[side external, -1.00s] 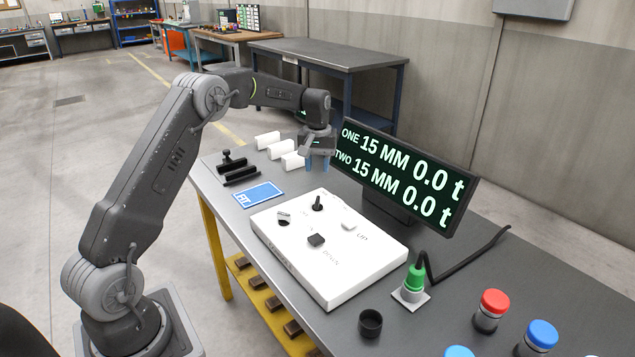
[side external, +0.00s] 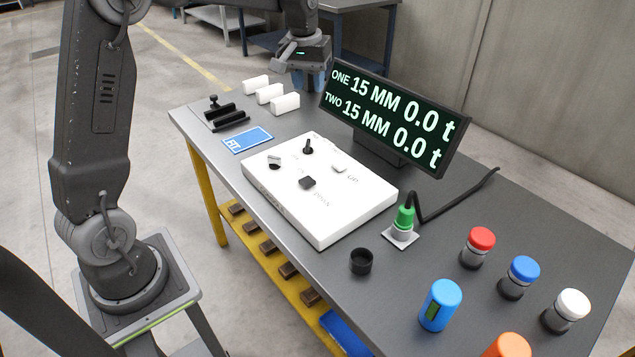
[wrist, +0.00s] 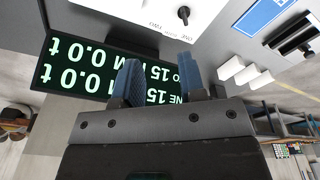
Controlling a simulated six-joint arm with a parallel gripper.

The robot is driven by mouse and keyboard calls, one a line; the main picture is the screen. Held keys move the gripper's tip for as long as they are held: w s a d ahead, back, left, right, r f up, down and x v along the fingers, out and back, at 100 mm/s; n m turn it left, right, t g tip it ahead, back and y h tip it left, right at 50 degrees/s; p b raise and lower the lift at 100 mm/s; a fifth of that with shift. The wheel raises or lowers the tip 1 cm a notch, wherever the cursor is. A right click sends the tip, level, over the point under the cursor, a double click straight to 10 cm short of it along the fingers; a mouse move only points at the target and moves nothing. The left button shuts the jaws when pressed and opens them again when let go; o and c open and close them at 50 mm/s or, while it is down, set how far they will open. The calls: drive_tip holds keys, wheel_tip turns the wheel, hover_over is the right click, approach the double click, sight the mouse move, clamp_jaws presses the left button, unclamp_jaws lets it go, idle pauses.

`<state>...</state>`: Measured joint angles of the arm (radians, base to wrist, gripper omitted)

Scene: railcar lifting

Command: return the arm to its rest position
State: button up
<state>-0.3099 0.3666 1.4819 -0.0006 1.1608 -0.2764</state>
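My gripper (side external: 309,82) is up behind the white blocks, left of the display's top edge in the side view. In the wrist view my gripper (wrist: 158,72) shows two blue-padded fingers spread apart, with nothing between them. The display (side external: 396,118) stands on the bench and reads 15 MM and 0.0 t for both ONE and TWO. The white control panel (side external: 335,205) lies on the bench, apart from my gripper, with a black lever (side external: 308,147) and small knobs on it.
Three white blocks (side external: 285,104), black clamp-like parts (side external: 228,118) and a blue card (side external: 248,139) lie at the far left end. A green-topped plug (side external: 404,218), a black cup (side external: 361,261) and several coloured-cap containers (side external: 440,306) stand near the front right.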

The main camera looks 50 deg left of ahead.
drive_tip(key=s+d+r+m+t, duration=0.25)
drive_tip(key=s+d+r, duration=0.25)
drive_tip(key=s+d, duration=0.55)
drive_tip(key=s+d+f+m, duration=0.1)
drive_tip(key=s+d+m, duration=0.1)
drive_tip(key=s, duration=0.6)
drive_tip(key=s+d+f+m+t, duration=0.1)
drive_tip(key=s+d+f+m, duration=0.1)
drive_tip(key=s, duration=0.6)
drive_tip(key=shift+s+d+f, duration=0.15)
drive_tip(key=shift+d+f, duration=0.05)
drive_tip(key=shift+f, duration=0.1)
